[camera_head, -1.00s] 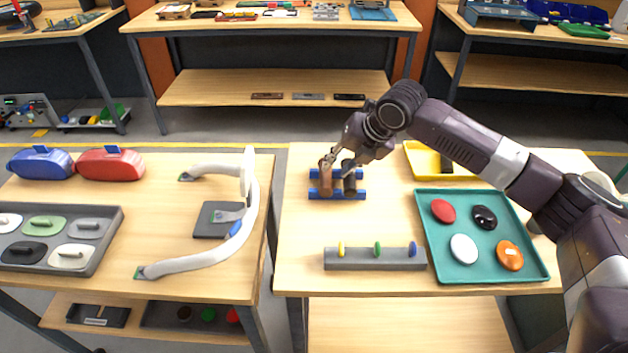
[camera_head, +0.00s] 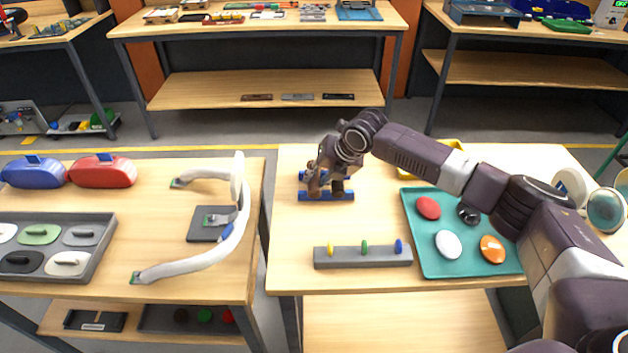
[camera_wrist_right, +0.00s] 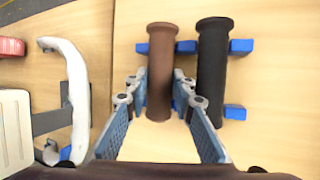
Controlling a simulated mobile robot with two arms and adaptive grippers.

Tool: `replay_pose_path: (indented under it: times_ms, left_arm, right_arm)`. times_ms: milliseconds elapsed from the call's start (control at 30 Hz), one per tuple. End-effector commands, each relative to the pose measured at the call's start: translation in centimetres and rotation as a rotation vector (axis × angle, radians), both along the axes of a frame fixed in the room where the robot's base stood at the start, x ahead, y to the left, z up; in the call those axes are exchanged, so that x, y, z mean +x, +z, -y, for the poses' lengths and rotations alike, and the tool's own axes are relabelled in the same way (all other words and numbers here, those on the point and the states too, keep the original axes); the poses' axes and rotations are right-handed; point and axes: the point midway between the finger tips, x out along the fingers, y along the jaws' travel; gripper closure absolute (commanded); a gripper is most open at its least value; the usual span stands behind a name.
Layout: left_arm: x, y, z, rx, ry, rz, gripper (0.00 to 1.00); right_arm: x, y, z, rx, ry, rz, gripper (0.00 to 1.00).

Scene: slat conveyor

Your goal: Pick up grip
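A brown grip (camera_wrist_right: 160,75) and a black grip (camera_wrist_right: 212,70) lie side by side across blue rests (camera_wrist_right: 240,46) in the right wrist view. My right gripper (camera_wrist_right: 158,85) is open, with one finger on each side of the brown grip; its right finger is in the gap between the two grips. I cannot tell whether the fingers touch the brown grip. In the head view my right gripper (camera_head: 318,185) is over the blue rests (camera_head: 340,196) and mostly hides the grips. My left gripper does not show.
A grey block with colored pegs (camera_head: 362,256) stands at the front of the bench. A teal tray (camera_head: 420,262) with several oval pieces lies to the right, and a yellow tray (camera_head: 450,146) behind it. Curved white handlebar-like parts (camera_head: 205,262) lie on the left table.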

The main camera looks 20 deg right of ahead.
Motion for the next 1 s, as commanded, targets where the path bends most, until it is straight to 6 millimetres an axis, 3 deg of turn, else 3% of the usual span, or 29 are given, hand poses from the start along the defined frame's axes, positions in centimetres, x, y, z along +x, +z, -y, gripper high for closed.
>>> replay_pose_path:
  times_ms: [133,567,767,1000]
  left_arm:
    - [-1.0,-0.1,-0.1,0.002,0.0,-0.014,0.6]
    - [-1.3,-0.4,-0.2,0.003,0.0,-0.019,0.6]
    - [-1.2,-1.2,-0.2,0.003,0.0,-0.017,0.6]
    - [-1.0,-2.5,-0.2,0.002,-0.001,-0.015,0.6]
  right_arm:
    - [0.0,0.0,0.1,0.0,-0.001,-0.001,1.0]
    - [0.1,1.1,0.0,0.001,-0.002,0.003,1.0]
    - [0.2,4.4,0.0,0.002,-0.002,0.005,1.0]
    - [0.2,11.4,0.0,0.002,0.0,0.008,1.0]
